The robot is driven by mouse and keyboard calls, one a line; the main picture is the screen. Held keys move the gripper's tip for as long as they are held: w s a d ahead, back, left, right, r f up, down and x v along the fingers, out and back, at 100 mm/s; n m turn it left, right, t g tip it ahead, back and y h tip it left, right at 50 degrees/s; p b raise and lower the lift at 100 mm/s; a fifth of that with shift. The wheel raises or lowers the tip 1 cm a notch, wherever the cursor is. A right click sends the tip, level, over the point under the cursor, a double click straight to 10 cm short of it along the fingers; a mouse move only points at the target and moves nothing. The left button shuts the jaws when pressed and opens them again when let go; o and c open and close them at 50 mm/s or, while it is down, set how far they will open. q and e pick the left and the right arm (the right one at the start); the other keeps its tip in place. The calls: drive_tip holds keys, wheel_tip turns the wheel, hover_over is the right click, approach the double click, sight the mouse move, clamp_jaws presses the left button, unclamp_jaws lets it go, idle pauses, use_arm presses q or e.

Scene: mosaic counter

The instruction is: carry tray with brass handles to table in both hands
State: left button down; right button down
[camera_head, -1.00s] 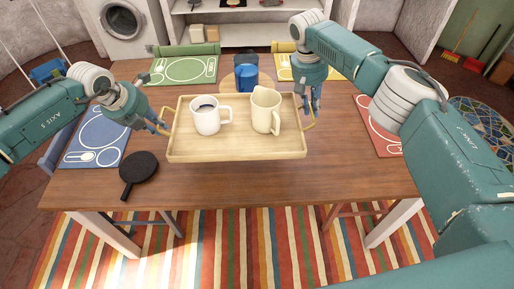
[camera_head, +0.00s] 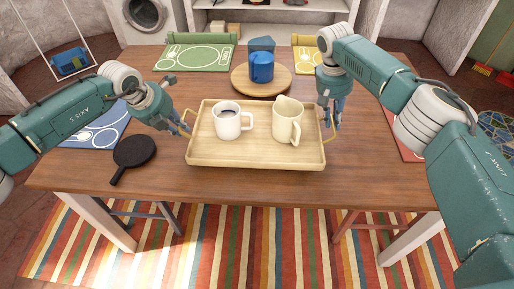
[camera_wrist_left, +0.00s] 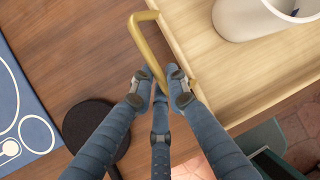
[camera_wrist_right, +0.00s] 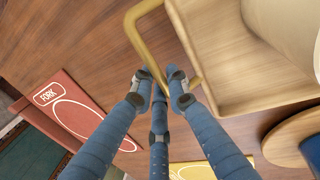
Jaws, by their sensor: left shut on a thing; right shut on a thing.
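The light wooden tray (camera_head: 256,162) with brass handles is level over the wooden table (camera_head: 130,186); I cannot tell whether it touches the tabletop. My left gripper (camera_head: 183,128) is shut on the left brass handle (camera_wrist_left: 148,42), and my right gripper (camera_head: 330,122) is shut on the right brass handle (camera_wrist_right: 143,38). The wrist views show the fingers around each handle.
A black pan or trivet (camera_head: 135,152) lies left of the tray. Behind it, a round wooden board (camera_head: 243,85) bears blue cups (camera_head: 262,68). Green (camera_head: 195,58), yellow (camera_head: 306,60), blue (camera_head: 92,135) and red (camera_wrist_right: 85,110) placemats lie near the edges. The front strip of table is clear.

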use_arm(q)
drive_tip(key=shift+d+r, duration=0.15)
drive_tip(key=shift+r, duration=0.1)
use_arm(e)
drive_tip(key=shift+a+r, duration=0.2)
drive_tip(key=shift+a, duration=0.1)
use_arm(q)
drive_tip(key=shift+f, duration=0.1)
use_arm(e)
drive_tip(key=shift+f, duration=0.1)
